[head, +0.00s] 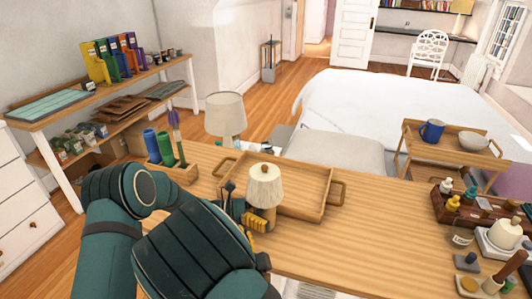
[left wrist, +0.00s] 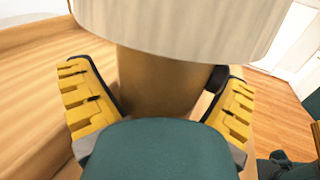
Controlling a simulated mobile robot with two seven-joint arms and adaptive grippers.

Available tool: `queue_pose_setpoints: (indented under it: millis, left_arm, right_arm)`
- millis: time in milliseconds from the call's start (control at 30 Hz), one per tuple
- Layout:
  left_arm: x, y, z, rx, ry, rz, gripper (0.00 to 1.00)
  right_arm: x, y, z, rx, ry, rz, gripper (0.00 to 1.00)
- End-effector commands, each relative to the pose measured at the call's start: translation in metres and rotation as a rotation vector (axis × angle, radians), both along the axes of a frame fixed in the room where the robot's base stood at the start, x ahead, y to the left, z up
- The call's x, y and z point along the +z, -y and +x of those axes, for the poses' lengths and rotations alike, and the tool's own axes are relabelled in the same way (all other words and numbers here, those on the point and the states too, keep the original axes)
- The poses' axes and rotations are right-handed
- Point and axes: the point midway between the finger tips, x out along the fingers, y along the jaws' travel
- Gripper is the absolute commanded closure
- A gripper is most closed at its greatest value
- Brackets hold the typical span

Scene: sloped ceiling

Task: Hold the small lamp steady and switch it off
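The small lamp (head: 265,187) has a cream shade and a round wooden base, and stands upright on the wooden table by the tray. In the left wrist view its shade (left wrist: 180,25) fills the top and its base (left wrist: 155,85) stands between my fingers. A dark knob (left wrist: 216,78) sticks out of the base's right side. My left gripper (head: 248,217) is open around the base; its yellow fingers (left wrist: 160,100) are on either side, with gaps visible. I cannot tell whether the lamp is lit. My right gripper is not in view.
A wooden tray (head: 318,205) lies right behind the lamp. A pen holder (head: 181,174) with green and blue cylinders is to the left. A larger lamp (head: 226,115) stands beyond the table. A bottle rack (head: 465,208) is at the right.

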Motion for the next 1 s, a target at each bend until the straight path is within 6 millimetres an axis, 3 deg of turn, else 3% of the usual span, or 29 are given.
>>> queue_pose_setpoints:
  millis: [367,800,1000]
  left_arm:
    - [0.0,-0.01,0.0,0.003,-0.001,0.0,0.0]
    - [0.0,-0.092,-0.007,0.004,0.001,0.0,0.0]
    - [0.0,-0.114,-0.009,0.001,0.0,0.0,0.0]
  right_arm:
    - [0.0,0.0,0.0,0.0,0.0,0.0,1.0]
    - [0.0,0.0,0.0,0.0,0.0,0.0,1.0]
    - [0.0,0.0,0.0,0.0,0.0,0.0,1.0]
